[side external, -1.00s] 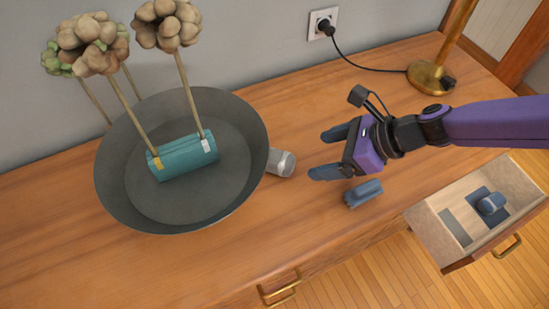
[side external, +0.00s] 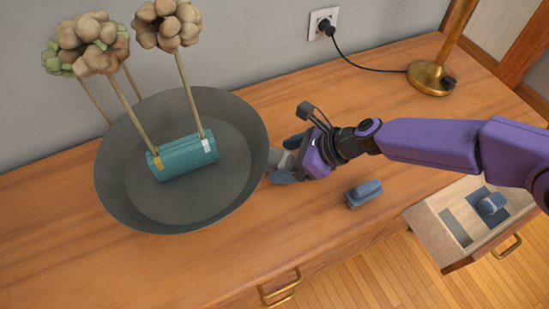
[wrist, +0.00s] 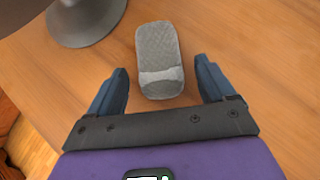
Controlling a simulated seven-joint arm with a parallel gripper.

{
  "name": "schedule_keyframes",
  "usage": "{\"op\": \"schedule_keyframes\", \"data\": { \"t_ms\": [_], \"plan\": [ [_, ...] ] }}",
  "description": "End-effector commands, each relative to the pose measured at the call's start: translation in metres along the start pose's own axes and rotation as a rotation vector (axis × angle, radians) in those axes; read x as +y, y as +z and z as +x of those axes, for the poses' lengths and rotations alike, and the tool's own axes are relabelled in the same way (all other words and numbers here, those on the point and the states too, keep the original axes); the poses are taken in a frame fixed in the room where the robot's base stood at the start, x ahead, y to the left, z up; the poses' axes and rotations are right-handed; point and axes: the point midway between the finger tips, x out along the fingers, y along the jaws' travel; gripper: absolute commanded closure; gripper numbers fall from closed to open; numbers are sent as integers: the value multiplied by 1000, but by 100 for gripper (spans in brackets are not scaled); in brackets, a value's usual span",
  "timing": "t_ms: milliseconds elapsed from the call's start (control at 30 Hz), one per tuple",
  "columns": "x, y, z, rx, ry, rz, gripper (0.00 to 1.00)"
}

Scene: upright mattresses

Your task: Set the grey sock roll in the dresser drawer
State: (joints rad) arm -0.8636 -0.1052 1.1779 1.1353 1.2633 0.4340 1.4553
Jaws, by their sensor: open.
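The grey sock roll (wrist: 159,60) lies on the dresser top, just right of the big dark bowl. In the wrist view it lies ahead of and partly between my two open fingers, with wood showing on both sides of it. My gripper (side external: 280,160) is open at the roll in the side view and hides most of it; in the wrist view my gripper (wrist: 162,88) shows both fingers apart. The dresser drawer (side external: 450,238) stands open at the lower right, with a blue-grey roll (side external: 491,204) on a dark blue patch inside.
The wide dark bowl (side external: 125,185) holds a teal roll (side external: 183,157) and tall dried flower stalks. A blue block-like item (side external: 363,193) lies on the top between my gripper and the drawer. A brass lamp base (side external: 430,78) with a cord stands at the back right.

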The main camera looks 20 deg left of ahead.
Motion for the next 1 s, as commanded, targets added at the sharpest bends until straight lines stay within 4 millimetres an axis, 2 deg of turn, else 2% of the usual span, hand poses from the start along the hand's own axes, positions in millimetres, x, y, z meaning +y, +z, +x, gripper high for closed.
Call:
{"op": "schedule_keyframes", "data": {
  "t_ms": [167,433,600,667,700,1000],
  "plan": [
    [-1,-1,10,0,-1,1,17],
    [0,0,11,0,-1,0,17],
    [0,0,11,0,-1,0,72],
    [0,0,11,0,-1,0,73],
    [0,0,11,-1,-1,0,78],
    [0,3,9,-1,-1,-1,78]
  ]
}}
